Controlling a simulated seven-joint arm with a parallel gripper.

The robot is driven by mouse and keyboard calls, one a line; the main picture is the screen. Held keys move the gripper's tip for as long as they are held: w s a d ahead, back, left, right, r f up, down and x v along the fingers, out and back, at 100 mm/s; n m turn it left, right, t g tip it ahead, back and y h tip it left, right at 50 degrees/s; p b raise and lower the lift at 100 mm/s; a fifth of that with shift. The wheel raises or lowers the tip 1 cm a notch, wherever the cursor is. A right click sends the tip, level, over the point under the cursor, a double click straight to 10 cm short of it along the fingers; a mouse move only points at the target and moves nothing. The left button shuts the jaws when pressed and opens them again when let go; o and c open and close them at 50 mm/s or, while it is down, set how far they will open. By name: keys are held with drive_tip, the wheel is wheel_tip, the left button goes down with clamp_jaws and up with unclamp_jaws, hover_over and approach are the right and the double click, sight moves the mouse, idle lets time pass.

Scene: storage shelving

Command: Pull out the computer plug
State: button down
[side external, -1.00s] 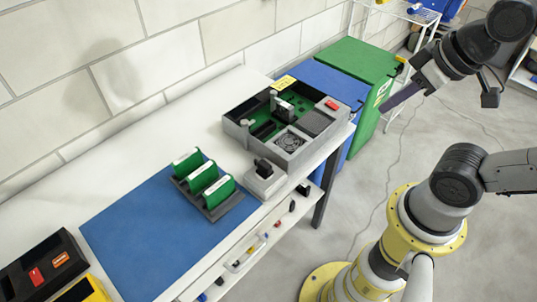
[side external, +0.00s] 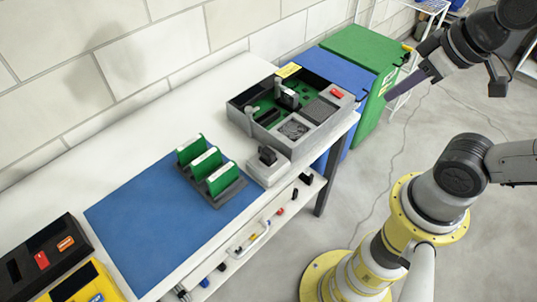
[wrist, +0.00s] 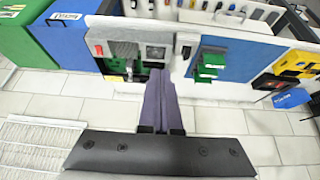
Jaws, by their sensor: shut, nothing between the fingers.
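The computer, an open grey case (side external: 240,118) with a green board inside, stands on the white bench near its right end. It also shows in the wrist view (wrist: 122,48). A black plug-like piece (side external: 267,155) sits upright on a small light-grey block (side external: 268,174) at the near side of the case; I cannot tell for sure that it is the computer plug. My gripper (side external: 388,96) is shut and empty, in the air to the right of the case and well apart from it. Its long purple-grey fingers (wrist: 159,76) lie together in the wrist view.
A blue mat (side external: 135,235) with a rack of green cards (side external: 207,165) lies left of the case. Black and yellow boxes (side external: 85,285) stand at the left end. Blue and green bins (side external: 360,50) stand beyond the bench. A lower shelf holds small tools. The floor beside the bench is open.

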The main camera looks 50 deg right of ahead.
drive_tip(key=c, duration=1.2)
unclamp_jaws()
drive_tip(key=shift+c, duration=0.2)
drive_tip(key=o, duration=0.4)
drive_tip(key=shift+w+r+m+t, duration=0.4)
drive_tip(key=shift+w+r, duration=0.55)
drive_tip(key=shift+r, duration=0.05)
drive_tip(key=o, duration=0.5)
drive_tip(key=w, duration=0.3)
drive_tip(key=w+r, duration=0.1)
drive_tip(key=w, duration=0.1)
drive_tip(key=shift+a+r, duration=0.1)
drive_tip(key=shift+a, duration=0.2)
drive_tip(key=w+a+f+g, duration=0.2)
drive_tip(key=w+a+f, duration=0.15)
drive_tip(key=w, duration=0.65)
drive_tip(key=w+a+f+g, duration=0.1)
drive_tip(key=a+f, duration=0.1)
drive_tip(key=f, duration=0.4)
drive_tip(key=w+a+f+g, duration=0.1)
drive_tip(key=w+a+f, duration=0.1)
drive_tip(key=f, duration=0.3)
drive_tip(key=w+a+f+g, duration=0.2)
drive_tip(key=f, duration=0.4)
drive_tip(key=shift+w+a+f+n, duration=0.15)
drive_tip(key=shift+w+f+n, duration=0.15)
drive_tip(key=shift+n, duration=0.1)
drive_tip(key=shift+s+a+f, duration=0.2)
drive_tip(key=shift+f, duration=0.05)
